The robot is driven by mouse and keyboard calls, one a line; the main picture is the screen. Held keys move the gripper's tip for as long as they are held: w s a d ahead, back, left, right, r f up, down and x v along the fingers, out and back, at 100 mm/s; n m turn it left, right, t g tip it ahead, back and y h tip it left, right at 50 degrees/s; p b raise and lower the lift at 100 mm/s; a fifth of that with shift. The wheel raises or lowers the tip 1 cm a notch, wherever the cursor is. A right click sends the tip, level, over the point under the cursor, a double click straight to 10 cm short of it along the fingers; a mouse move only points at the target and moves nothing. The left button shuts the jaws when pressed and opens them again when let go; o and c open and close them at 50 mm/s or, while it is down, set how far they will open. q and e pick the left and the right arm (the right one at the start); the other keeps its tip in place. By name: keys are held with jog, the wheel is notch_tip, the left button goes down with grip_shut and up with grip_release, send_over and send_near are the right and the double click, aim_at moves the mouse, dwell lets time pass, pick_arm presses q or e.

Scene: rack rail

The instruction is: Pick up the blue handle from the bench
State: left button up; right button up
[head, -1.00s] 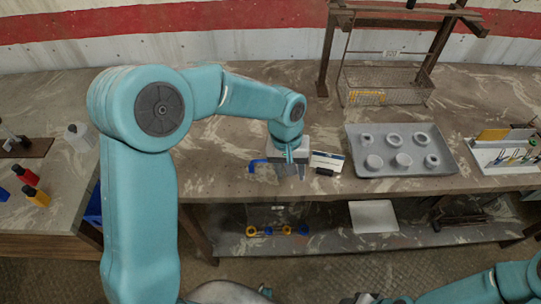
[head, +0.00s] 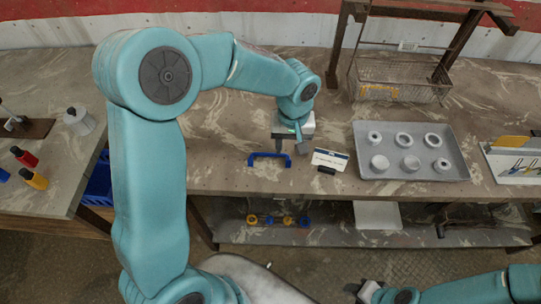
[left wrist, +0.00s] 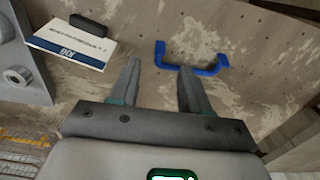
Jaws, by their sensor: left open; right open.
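The blue handle (head: 269,157) lies on the bench near its front edge, left of a small white card. My left gripper (head: 290,148) is over the bench, beside the handle's right end, open and empty. In the left wrist view the handle (left wrist: 205,72) lies beyond the fingertips of my left gripper (left wrist: 160,66), nearer the right finger, with nothing between the fingers. My right gripper (head: 366,291) is low at the bottom edge of the head view, away from the bench, and only partly visible.
The white card (head: 330,160) and a small black block (head: 326,170) are just right of the gripper. A grey tray (head: 455,172) with several round parts is further right. A wire basket (head: 440,90) stands behind. A lower shelf (head: 340,231) holds small parts.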

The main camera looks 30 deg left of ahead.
aim_at(289, 160)
pick_arm(q)
jog(key=shift+d+f, duration=0.1)
jog(key=shift+f, duration=0.25)
jog(key=f, duration=0.2)
jog(key=f+p, duration=0.1)
jog(key=f, duration=0.1)
jog(key=shift+a+f, duration=0.2)
jog(key=shift+f, duration=0.1)
jog(key=shift+w+d+f, duration=0.1)
jog(key=shift+f, duration=0.2)
jog(key=shift+c, duration=1.2)
grip_shut()
